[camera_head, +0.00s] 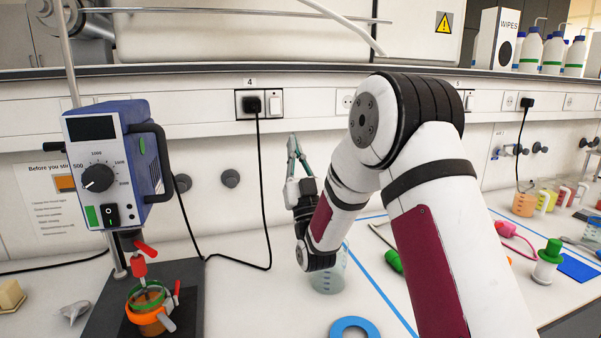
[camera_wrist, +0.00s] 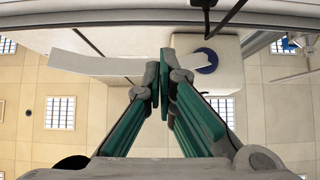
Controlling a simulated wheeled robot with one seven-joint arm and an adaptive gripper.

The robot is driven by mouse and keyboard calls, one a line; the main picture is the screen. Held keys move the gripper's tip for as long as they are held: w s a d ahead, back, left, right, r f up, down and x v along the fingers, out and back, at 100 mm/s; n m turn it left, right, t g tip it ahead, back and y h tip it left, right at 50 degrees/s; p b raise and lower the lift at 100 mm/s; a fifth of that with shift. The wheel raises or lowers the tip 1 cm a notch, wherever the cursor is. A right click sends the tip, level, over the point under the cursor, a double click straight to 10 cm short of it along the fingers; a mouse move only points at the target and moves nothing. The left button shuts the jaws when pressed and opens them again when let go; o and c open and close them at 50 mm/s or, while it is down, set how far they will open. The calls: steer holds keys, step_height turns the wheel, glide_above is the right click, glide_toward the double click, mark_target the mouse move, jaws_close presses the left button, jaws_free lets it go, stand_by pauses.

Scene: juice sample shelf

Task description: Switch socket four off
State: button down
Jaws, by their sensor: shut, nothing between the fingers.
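Socket four (camera_head: 243,97), a black-framed plate under the label "4", is on the white wall rail. A black plug (camera_head: 253,105) sits in its left half, with a cord hanging down. Its white switch (camera_head: 275,104) is in the right half; I cannot tell its rocker position. My gripper (camera_head: 293,140) points upward, below and slightly right of the switch, apart from it in the picture. Its green fingers are shut and empty, and their closed tips also show in the wrist view (camera_wrist: 160,76). The switch cannot be clearly made out in the wrist view.
A blue stirrer (camera_head: 110,160) on a stand is at left, with an orange-ringed vessel (camera_head: 148,310) below. The black cord (camera_head: 262,190) hangs left of my gripper. A clear beaker (camera_head: 328,275) stands below my wrist. Another socket switch (camera_head: 469,101) is partly behind my arm.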

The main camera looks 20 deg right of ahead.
steer(key=b+v, duration=0.4)
steer(key=b, duration=0.1)
steer(key=s+b+v, duration=0.1)
steer(key=b, duration=0.2)
steer(key=shift+s+r, duration=0.1)
steer(key=shift+s, duration=0.1)
stand_by(0.4)
